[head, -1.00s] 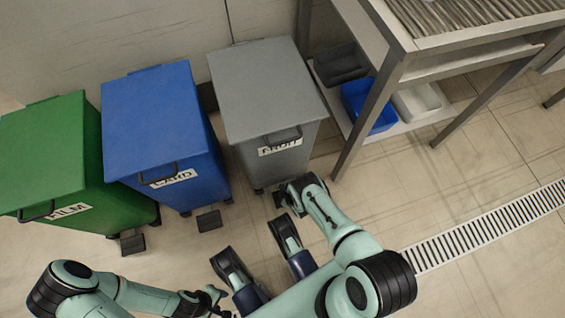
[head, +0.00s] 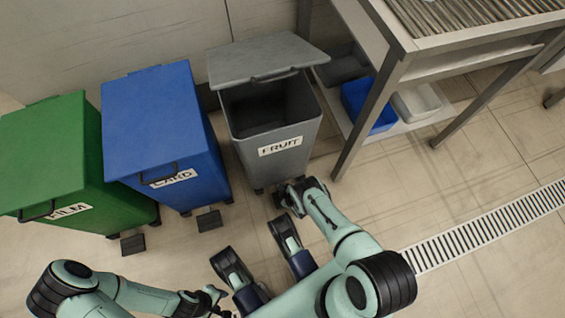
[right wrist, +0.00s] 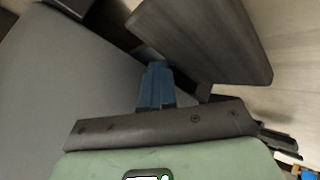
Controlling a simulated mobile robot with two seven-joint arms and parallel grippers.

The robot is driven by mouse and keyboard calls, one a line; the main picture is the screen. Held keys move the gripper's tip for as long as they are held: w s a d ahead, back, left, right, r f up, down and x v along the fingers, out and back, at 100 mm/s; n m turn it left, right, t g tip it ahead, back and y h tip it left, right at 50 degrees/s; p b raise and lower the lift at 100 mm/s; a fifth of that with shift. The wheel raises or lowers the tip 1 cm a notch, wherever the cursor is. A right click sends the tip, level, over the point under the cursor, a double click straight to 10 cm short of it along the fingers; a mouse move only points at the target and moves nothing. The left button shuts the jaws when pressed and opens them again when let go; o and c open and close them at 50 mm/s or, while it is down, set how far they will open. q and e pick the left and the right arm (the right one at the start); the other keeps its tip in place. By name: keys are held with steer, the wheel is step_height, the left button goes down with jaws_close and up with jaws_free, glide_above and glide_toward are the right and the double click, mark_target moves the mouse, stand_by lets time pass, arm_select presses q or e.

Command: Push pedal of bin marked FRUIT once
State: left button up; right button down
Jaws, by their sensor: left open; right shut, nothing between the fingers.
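The grey bin marked FRUIT (head: 305,130) stands at the right of the bin row. Its lid (head: 262,58) is raised and the dark inside shows. My right gripper (head: 283,193) is low at the bin's front foot, where it mostly hides the pedal. In the right wrist view the shut, empty blue fingers (right wrist: 157,85) are at a dark slab, seemingly the pedal (right wrist: 205,40), beside a grey bin wall (right wrist: 50,85). Whether they touch it is unclear. My left gripper (head: 207,299) is open and empty at the bottom of the head view.
The blue CARD bin (head: 155,110) and green FILM bin (head: 45,150) stand to the left, lids shut, with pedals (head: 209,220) (head: 133,244) in front. A metal conveyor frame (head: 375,110) stands to the right, with small crates on its lower shelf. Floor at the right is clear.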

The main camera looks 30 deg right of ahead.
steer(key=shift+s+f, duration=0.6)
steer(key=shift+f, duration=0.25)
stand_by(0.6)
step_height(320, 180, up, 4)
steer(key=p, duration=0.3)
steer(key=shift+s+a+f+p, duration=0.15)
steer(key=shift+f+p, duration=0.05)
steer(key=shift+p, duration=0.1)
steer(key=shift+r, duration=0.15)
steer(key=shift+w+r, duration=0.1)
steer(key=shift+w, duration=0.15)
steer(key=shift+r, duration=0.2)
step_height(320, 180, up, 5)
steer(key=p, duration=0.3)
steer(key=shift+w+f+p, duration=0.15)
steer(key=shift+p, duration=0.25)
